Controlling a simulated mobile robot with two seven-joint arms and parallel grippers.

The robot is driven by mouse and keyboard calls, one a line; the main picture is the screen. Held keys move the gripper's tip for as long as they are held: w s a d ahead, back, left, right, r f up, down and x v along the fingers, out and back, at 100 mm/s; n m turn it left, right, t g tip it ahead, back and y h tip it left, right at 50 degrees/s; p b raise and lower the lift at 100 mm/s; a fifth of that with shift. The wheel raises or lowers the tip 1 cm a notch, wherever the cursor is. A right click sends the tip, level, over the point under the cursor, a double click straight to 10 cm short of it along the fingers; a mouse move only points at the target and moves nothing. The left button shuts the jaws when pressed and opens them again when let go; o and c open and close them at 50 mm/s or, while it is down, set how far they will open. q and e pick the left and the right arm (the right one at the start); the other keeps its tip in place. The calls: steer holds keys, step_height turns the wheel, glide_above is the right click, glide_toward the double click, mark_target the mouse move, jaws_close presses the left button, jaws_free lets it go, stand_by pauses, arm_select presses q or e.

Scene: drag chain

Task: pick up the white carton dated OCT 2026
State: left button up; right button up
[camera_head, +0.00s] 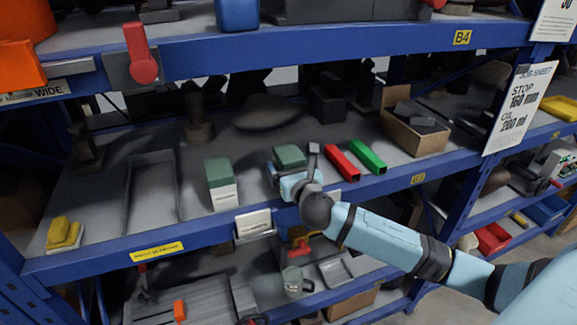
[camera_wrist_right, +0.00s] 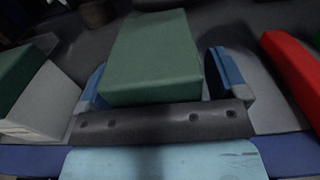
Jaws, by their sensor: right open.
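Two green-topped cartons stand on the middle shelf. The left carton (camera_head: 222,186) has a white lower front with small print too fine to read; its side also shows at the left edge of the right wrist view (camera_wrist_right: 40,105). The other carton (camera_head: 289,155) is partly hidden by my right gripper (camera_head: 288,174). In the right wrist view, my right gripper is open, with its two blue fingers on either side of this carton's green top (camera_wrist_right: 155,58). I cannot tell whether they touch it. No date is legible on either carton. My left gripper is not in view.
A red bar (camera_head: 343,162) and a green bar (camera_head: 368,156) lie just right of my gripper. A cardboard box (camera_head: 415,138) stands farther right. An empty grey tray (camera_head: 152,197) and a yellow object (camera_head: 64,233) are left. The upper shelf (camera_head: 310,46) hangs above.

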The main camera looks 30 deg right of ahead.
steer(key=c, duration=1.1)
steer(key=shift+r, duration=0.1)
